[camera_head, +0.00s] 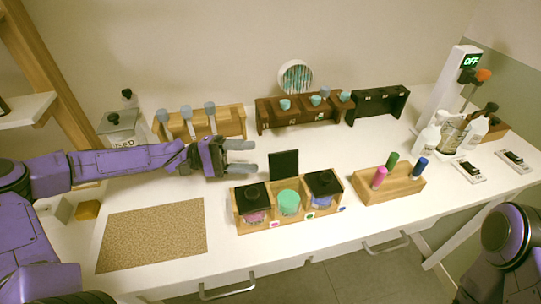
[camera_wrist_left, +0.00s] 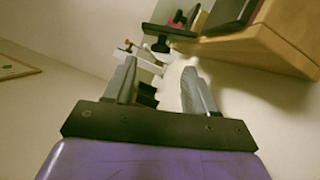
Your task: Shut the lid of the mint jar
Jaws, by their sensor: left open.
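The mint jar (camera_head: 289,203) is the middle one of three in a wooden rack. Its pale green content shows from above, so it is open. Its black square lid (camera_head: 284,165) stands upright at the jar's back edge. My left gripper (camera_head: 253,156) is open and empty, left of and behind the rack, with its fingers pointing right toward the raised lid but apart from it. The left wrist view shows both fingers (camera_wrist_left: 160,70) spread, with the rack's wooden side (camera_wrist_left: 262,45) at upper right. My right gripper is out of view.
Black lids cover the left jar (camera_head: 252,197) and right jar (camera_head: 323,183). A wooden holder with coloured bottles (camera_head: 390,184) stands to the right. A rack with grey-topped sticks (camera_head: 228,122) is behind my left gripper. A cork mat (camera_head: 150,235) lies at front left.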

